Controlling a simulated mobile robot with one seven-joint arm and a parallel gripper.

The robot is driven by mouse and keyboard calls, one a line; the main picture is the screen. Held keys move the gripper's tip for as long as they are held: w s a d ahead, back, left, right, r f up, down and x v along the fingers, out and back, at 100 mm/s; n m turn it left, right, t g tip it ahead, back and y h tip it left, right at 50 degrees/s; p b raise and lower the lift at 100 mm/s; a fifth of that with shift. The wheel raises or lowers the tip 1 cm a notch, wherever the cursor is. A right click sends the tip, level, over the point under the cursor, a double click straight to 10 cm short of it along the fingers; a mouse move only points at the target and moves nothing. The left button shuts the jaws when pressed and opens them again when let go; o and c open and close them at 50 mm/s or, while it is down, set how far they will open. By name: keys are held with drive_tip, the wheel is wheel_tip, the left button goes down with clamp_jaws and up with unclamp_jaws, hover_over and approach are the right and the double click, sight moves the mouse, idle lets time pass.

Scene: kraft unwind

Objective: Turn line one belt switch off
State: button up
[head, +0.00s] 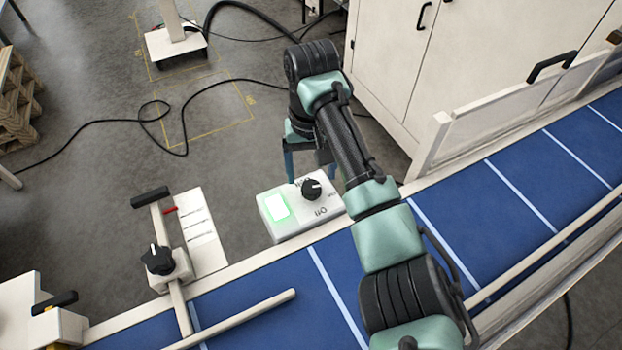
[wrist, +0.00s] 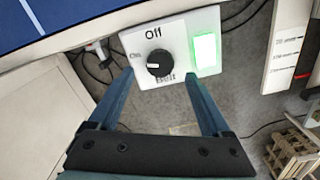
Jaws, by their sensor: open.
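The belt switch box (head: 299,222) is white, with a black round knob (head: 311,188) and a lit green lamp (head: 276,207). It sits at the near conveyor's edge. In the wrist view the box (wrist: 181,38) reads "Off" above the knob (wrist: 159,62), "On" at its left and "Belt" below. The lamp (wrist: 205,50) glows green. My gripper (wrist: 158,76) is open, its blue fingers on either side of the knob in the picture, with nothing between them. In the head view my arm partly hides the gripper (head: 311,176).
The blue conveyor belt (head: 515,195) runs beside the box, under my arm. A guide bracket with another black knob (head: 158,259) stands left of the box. White cabinets (head: 400,60) stand at the back right. Black cables (head: 165,120) lie on the floor.

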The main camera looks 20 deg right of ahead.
sight(312, 187)
drive_tip(key=f, duration=0.3)
drive_tip(key=shift+s, duration=0.2)
drive_tip(key=shift+w+f+p, duration=0.15)
drive_tip(key=shift+f+p, duration=0.15)
drive_tip(key=shift+f, duration=0.2)
clamp_jaws()
